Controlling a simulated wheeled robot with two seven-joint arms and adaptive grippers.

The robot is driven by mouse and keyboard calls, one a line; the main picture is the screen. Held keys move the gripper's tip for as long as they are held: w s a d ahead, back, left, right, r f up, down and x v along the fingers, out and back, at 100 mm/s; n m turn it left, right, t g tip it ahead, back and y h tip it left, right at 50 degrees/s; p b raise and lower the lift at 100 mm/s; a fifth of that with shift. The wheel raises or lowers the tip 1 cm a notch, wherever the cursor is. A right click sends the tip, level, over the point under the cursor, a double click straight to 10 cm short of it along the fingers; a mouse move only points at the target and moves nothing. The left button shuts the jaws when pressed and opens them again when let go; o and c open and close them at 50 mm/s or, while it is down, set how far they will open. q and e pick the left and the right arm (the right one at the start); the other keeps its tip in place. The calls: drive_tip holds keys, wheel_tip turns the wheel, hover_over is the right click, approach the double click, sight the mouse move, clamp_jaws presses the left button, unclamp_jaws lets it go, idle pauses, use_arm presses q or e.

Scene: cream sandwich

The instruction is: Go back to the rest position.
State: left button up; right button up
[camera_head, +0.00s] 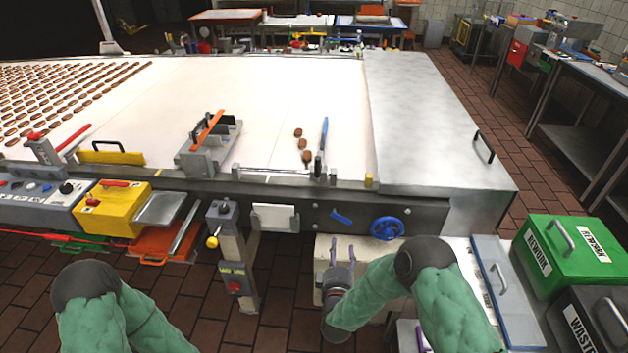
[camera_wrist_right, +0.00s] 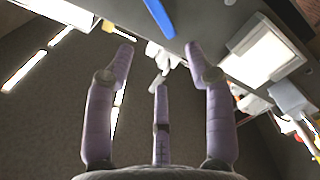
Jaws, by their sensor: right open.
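My right gripper (camera_head: 342,246) points away from me, low in front of the conveyor's front edge, above or beside a pale box (camera_head: 322,272) under the machine rail. In the right wrist view its purple fingers (camera_wrist_right: 160,58) are spread apart with nothing between them. My right arm in its green sleeve reaches in from the lower right. Of my left arm, only the green-sleeved part shows at the lower left; its gripper is out of view.
The white conveyor (camera_head: 270,100) carries rows of brown biscuits (camera_head: 50,95) at left and a few loose ones near a blue-handled tool (camera_head: 323,137). A blue handwheel (camera_head: 387,228) is close to my right arm. Green REWORK (camera_head: 545,285) and dark WASTE bins (camera_head: 565,310) stand right.

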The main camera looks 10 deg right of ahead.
drive_tip(key=s+a+f+m+g+y, duration=0.3)
drive_tip(key=s+f+g, duration=0.2)
drive_tip(key=f, duration=0.4)
drive_tip(key=s+a+f+m+g+y, duration=0.2)
drive_tip(key=s+f+m+g+y, duration=0.15)
drive_tip(key=s+f, duration=0.4)
drive_tip(key=s+a+f+m+g+y, duration=0.1)
drive_tip(key=s+a+f+m+g, duration=0.1)
drive_tip(key=s, duration=0.6)
drive_tip(key=s+a+f+m+g+y, duration=0.1)
drive_tip(key=s+a+f+m+g, duration=0.1)
drive_tip(key=s+g, duration=0.4)
drive_tip(key=s+f+m, duration=0.1)
drive_tip(key=s+f, duration=0.1)
drive_tip(key=s, duration=0.1)
drive_tip(key=shift+a, duration=0.2)
